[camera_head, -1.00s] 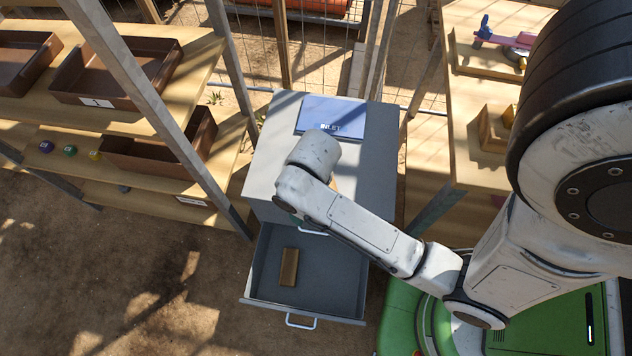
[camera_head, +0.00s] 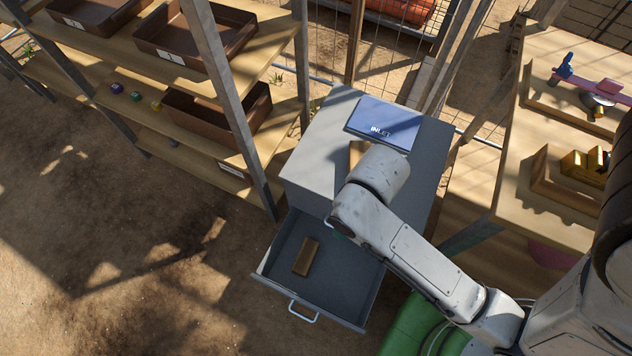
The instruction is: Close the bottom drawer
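The grey drawer cabinet (camera_head: 315,165) stands in the middle. Its bottom drawer (camera_head: 341,285) is pulled out toward the viewer, with a white bar handle (camera_head: 303,311) on its front. A brown block (camera_head: 306,257) lies inside the drawer. My arm reaches over the cabinet's right side and the drawer's back right corner. My gripper is hidden behind the arm's bent end, so its fingers do not show.
A blue folder marked INLET (camera_head: 385,123) lies on the cabinet top. A shelf with brown trays (camera_head: 200,62) stands at left, close to the cabinet. A wooden workbench (camera_head: 515,205) stands at right. Bare ground (camera_head: 120,290) is free in front and left of the drawer.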

